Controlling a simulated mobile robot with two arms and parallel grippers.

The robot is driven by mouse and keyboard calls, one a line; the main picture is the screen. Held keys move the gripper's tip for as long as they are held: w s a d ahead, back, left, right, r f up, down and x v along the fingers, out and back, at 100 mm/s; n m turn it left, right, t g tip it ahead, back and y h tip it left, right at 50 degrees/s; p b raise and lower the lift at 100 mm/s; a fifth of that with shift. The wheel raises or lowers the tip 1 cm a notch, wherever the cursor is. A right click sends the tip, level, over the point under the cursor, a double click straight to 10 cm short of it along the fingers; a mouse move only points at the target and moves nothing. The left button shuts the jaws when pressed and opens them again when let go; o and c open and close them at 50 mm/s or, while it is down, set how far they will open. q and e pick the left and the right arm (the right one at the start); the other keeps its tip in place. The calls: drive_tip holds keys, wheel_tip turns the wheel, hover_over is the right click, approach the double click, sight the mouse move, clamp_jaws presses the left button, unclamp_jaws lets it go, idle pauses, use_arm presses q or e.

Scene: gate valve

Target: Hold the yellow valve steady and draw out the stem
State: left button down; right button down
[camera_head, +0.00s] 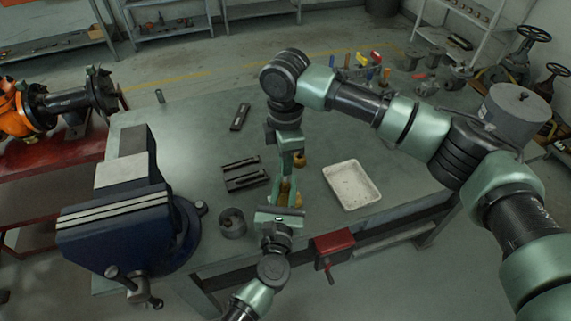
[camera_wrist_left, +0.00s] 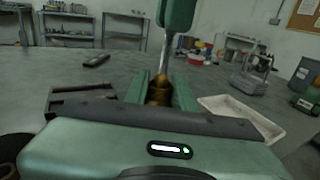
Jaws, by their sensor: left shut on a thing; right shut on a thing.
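The yellow valve (camera_wrist_left: 158,91) is a small brass-coloured body between the two green fingers of my left gripper (camera_wrist_left: 160,86), which is shut on it. In the head view the valve (camera_head: 285,193) is mostly hidden by the grippers. A thin silvery stem (camera_wrist_left: 163,58) stands nearly upright above the valve. My right gripper (camera_head: 291,165) comes down from above and is shut on the stem; part of it also shows in the left wrist view (camera_wrist_left: 177,15). I cannot tell whether the stem's lower end is still inside the valve.
A white tray (camera_head: 352,185) lies right of the grippers and a dark slotted holder (camera_head: 245,174) to the left. A round metal cup (camera_head: 232,222) stands near a big blue vise (camera_head: 125,225). A small dark block (camera_head: 240,117) lies behind. The table (camera_head: 190,130) is clear at the back left.

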drive_tip(key=shift+r, duration=1.35)
use_arm(q)
drive_tip(key=c, duration=1.1)
unclamp_jaws()
drive_tip(key=s+a, duration=0.1)
drive_tip(key=s, duration=1.1)
drive_tip(key=shift+a, duration=0.2)
